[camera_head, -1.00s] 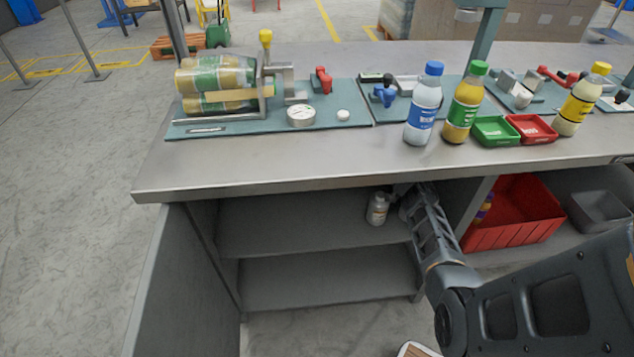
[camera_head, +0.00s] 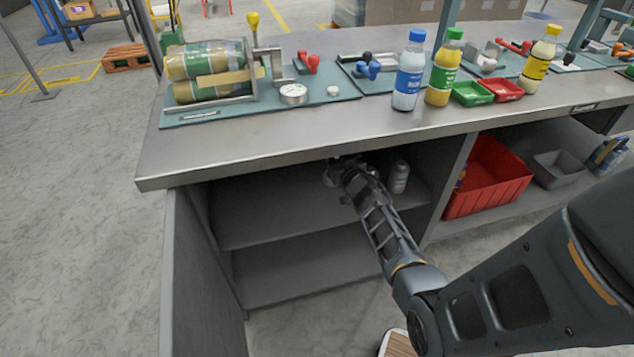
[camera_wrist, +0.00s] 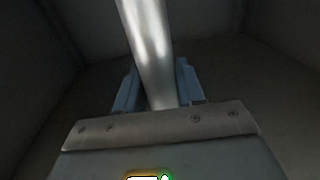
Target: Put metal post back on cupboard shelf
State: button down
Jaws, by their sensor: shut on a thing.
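The metal post (camera_wrist: 150,45) is a shiny silver cylinder in the wrist view, standing between the fingers. My gripper (camera_wrist: 158,88) is shut on it, with a blue finger on each side. In the head view my gripper (camera_head: 335,172) is inside the open cupboard, over the upper shelf (camera_head: 265,215) and under the counter edge. The post cannot be made out in the head view. Its lower end is hidden behind the gripper body in the wrist view, so I cannot tell whether it touches the shelf.
The left part of that shelf is clear. A lower shelf (camera_head: 290,270) is bare. A red bin (camera_head: 490,185) and a grey bin (camera_head: 558,168) stand in the bay to the right.

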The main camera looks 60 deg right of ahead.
jog(key=w+a+f+b, duration=0.2)
jog(key=a+f+b, duration=0.2)
jog(key=f+b, duration=0.2)
jog(key=shift+w+a+f, duration=0.2)
jog(key=shift+w+f, duration=0.05)
jog(key=shift+f, duration=0.35)
jog(key=c, duration=0.7)
grip_release()
jog(key=shift+f, duration=0.1)
